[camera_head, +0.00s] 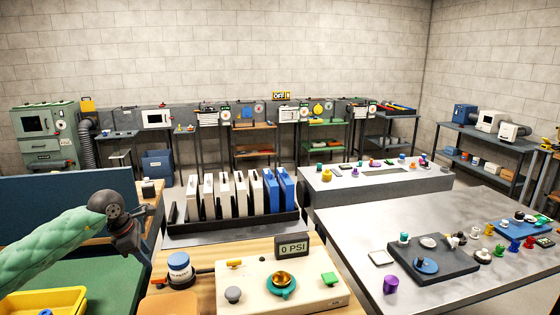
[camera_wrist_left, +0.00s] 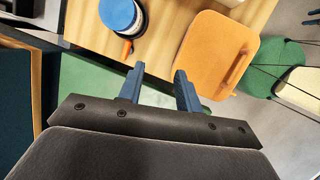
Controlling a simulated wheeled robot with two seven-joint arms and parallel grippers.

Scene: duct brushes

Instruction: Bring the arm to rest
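My left arm, in a green padded sleeve, comes in from the left in the head view. Its gripper (camera_head: 136,250) hangs over the edge between the green mat and the wooden bench. In the left wrist view the two fingers of the left gripper (camera_wrist_left: 158,88) stand apart with nothing between them. The gripper is clear of the blue-lidded jar (camera_head: 180,268), which also shows in the wrist view (camera_wrist_left: 122,14). My right gripper does not show in either view.
A cream panel (camera_head: 318,297) with a brass cup and a "0 PSI" display (camera_head: 292,247) stand right of the jar. A yellow tray (camera_head: 42,303) lies below my left arm. An orange pad (camera_wrist_left: 213,50) lies near the fingers. A rack of white and blue binders (camera_head: 235,222) stands behind.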

